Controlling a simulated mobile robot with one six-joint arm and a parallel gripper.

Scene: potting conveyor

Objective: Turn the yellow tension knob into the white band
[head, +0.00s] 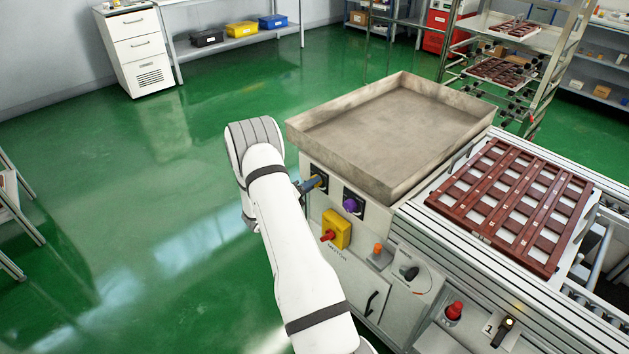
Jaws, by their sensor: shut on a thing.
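My arm reaches across to the side of the machine. My gripper (312,184) is shut at a dark square plate (322,178) below the metal tray's left corner. A small bit of yellow shows at the fingertips; I take it to be the yellow tension knob, mostly covered by the gripper. I cannot make out the knob's pointer or the white band at this size. A purple knob (351,205) on a similar dark plate sits just to the right, apart from the gripper.
A yellow box with a red switch (335,231) is below the gripper. An orange button (377,250), a black dial (409,272) and a red button (454,310) lie further right. The metal tray (345,135) overhangs the knobs. Green floor (150,200) left of the machine is clear.

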